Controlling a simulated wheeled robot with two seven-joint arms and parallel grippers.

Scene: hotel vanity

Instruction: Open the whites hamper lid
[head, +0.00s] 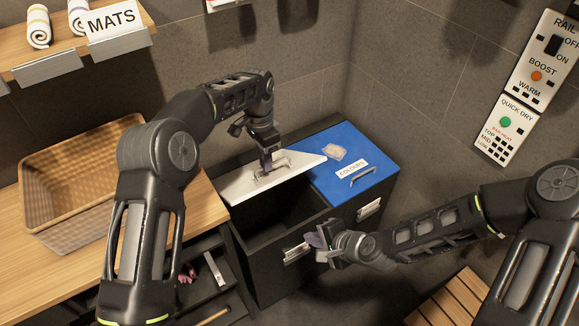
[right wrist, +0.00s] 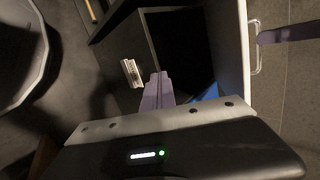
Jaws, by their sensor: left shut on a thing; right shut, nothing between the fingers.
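The whites hamper lid (head: 230,190) is a white panel. It is tilted up, and the dark hamper opening (head: 282,207) shows in front of it. My left gripper (head: 267,167) is shut on the metal lid handle (head: 285,162). In the right wrist view, the handle (right wrist: 254,48) stands at the lid's edge (right wrist: 233,40), with a left finger at it. My right gripper (head: 316,243) is shut and empty, near the hamper's front. Its closed purple fingers (right wrist: 157,90) show in the right wrist view, beside the hamper's front pull (right wrist: 131,73).
The blue colours lid (head: 378,172) is closed, with a small clear packet (head: 335,152) on it. A wicker basket (head: 80,150) stands on the wooden counter at the left. A wooden slatted bench (head: 450,300) is at the lower right. Wall switches (head: 505,122) are at the right.

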